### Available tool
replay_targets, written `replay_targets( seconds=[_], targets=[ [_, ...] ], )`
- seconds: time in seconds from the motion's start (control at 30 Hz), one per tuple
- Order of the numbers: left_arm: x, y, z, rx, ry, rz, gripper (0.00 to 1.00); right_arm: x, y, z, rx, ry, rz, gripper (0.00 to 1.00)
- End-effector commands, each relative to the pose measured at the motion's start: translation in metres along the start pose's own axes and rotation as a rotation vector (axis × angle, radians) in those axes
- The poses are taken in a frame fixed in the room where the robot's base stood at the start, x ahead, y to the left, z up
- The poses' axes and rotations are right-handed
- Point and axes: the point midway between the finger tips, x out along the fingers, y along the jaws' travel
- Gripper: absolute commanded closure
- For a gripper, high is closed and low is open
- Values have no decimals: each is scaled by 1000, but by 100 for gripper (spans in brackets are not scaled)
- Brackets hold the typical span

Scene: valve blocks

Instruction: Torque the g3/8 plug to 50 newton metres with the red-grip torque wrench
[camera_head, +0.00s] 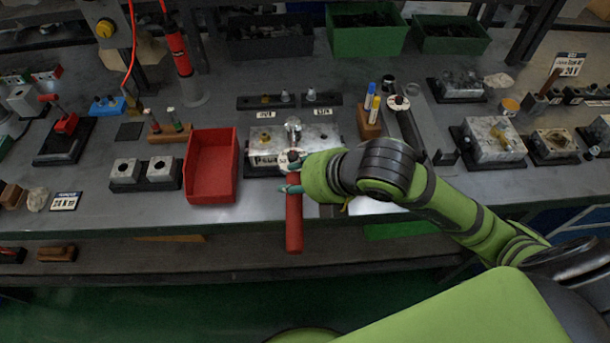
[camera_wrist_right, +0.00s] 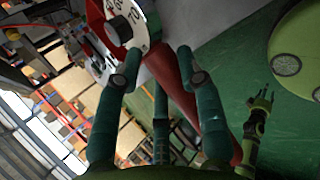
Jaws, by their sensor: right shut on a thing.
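The torque wrench's red grip (camera_head: 293,222) points down past the table's front edge in the head view. Its dial (camera_wrist_right: 130,22) and red grip (camera_wrist_right: 172,68) show in the right wrist view. My right gripper (camera_head: 294,177) is shut on the wrench near the dial, its teal fingers around it. The wrench's head end lies over a grey valve block (camera_head: 318,136), where a round metal part (camera_head: 293,124) stands up. I cannot make out the G3/8 plug itself. My left gripper (camera_wrist_right: 262,98) shows small in the right wrist view, its fingers spread and empty.
A red bin (camera_head: 212,168) stands left of the valve block. Two small blocks (camera_head: 143,172) sit farther left. A wooden holder with markers (camera_head: 370,117) and a dark tool stand (camera_head: 408,125) are at the right. Other valve blocks (camera_head: 493,140) stand farther right.

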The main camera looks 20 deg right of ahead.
Motion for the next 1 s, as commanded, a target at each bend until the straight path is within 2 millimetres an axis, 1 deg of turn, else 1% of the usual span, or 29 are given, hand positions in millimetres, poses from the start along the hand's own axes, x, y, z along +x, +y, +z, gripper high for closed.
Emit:
replay_targets(
  seconds=[0.03,0.43,0.73,1.0],
  targets=[
    [0,0,0,0,0,0,54,-1,6,-2,3,0,16,100],
    [-1,0,0,0,0,0,54,0,7,-3,10,-5,14,100],
    [-3,0,0,0,0,0,54,6,18,-8,68,-52,-5,100],
    [4,0,0,0,0,0,54,13,25,-11,118,-95,-22,100]
  ],
)
